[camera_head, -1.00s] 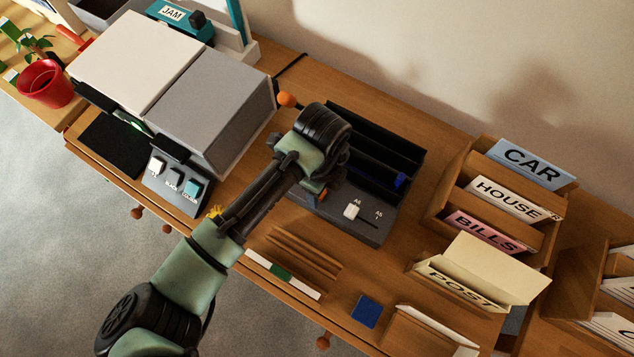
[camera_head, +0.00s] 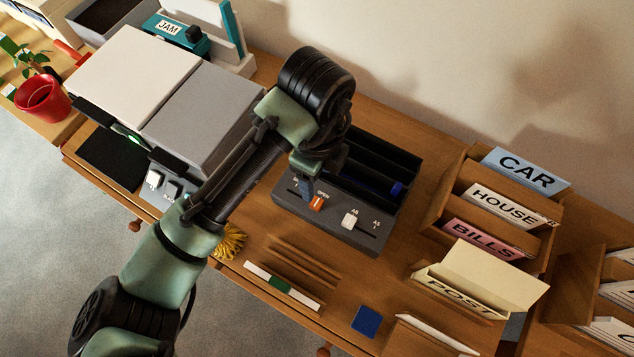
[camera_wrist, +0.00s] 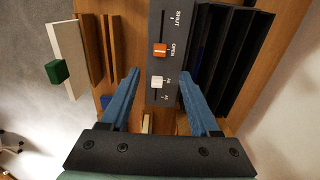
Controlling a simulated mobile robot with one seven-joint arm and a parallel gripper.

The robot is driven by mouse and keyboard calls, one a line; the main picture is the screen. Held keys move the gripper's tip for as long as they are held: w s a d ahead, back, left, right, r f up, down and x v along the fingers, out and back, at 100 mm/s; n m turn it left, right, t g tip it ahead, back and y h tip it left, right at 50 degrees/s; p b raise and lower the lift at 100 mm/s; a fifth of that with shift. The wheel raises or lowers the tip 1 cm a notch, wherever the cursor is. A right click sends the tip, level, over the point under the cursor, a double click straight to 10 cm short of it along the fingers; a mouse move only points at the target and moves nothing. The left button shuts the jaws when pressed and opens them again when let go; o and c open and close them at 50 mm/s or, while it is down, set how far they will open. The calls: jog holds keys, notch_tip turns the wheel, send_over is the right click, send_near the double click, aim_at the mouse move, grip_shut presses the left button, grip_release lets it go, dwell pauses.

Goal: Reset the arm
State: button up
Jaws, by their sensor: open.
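My gripper shows in the wrist view (camera_wrist: 160,95) with its two blue fingers spread apart and nothing between them. It hangs above the dark slotted device (camera_head: 330,232), whose front panel has an orange slider (camera_head: 317,202) near the word OPEN and a white slider (camera_head: 350,220) by the A4 and A5 marks. Both the orange slider (camera_wrist: 160,50) and the white slider (camera_wrist: 157,82) also show in the wrist view. In the head view the arm reaches from the lower left, and the fingertips are partly hidden beside the device's left part.
A grey and white machine (camera_head: 205,115) stands at the left. A sorter (camera_head: 452,195) with CAR, HOUSE and BILLS cards stands at the right, a POST box (camera_head: 490,275) in front. A blue block (camera_head: 366,321) and a wooden rack (camera_head: 305,262) lie near the front edge.

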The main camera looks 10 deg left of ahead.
jog(key=shift+r, duration=0.8)
jog(key=w+d+r+n+t+h+p, duration=0.1)
jog(key=w+d+r+n+t+h, duration=0.1)
jog(key=w+d+r+t, duration=0.5)
jog(key=w+d+r+n+t+h, duration=0.2)
jog(key=w+d+r, duration=0.35)
jog(key=r, duration=0.65)
notch_tip(320, 180, up, 18)
jog(key=w+d+f+n+t+h+p, duration=0.1)
jog(key=d+n+t+h, duration=0.25)
jog(key=t, duration=0.25)
jog(key=s+a+r+n+t+y, duration=0.2)
jog(key=s+a+r+n+t, duration=0.2)
jog(key=r, duration=0.3)
jog(key=s+a+r+n+t+y+p, duration=0.1)
jog(key=s+a+r+n+t+y, duration=0.2)
jog(key=r+n, duration=0.3)
jog(key=s+a+r+n+t+y, duration=0.2)
jog(key=s+a+r+n+t, duration=0.3)
jog(key=r, duration=0.4)
jog(key=shift+s+a+r+p, duration=0.25)
jog(key=shift+s+a+p, duration=0.05)
jog(key=shift+p, duration=0.1)
jog(key=shift+y, duration=0.25)
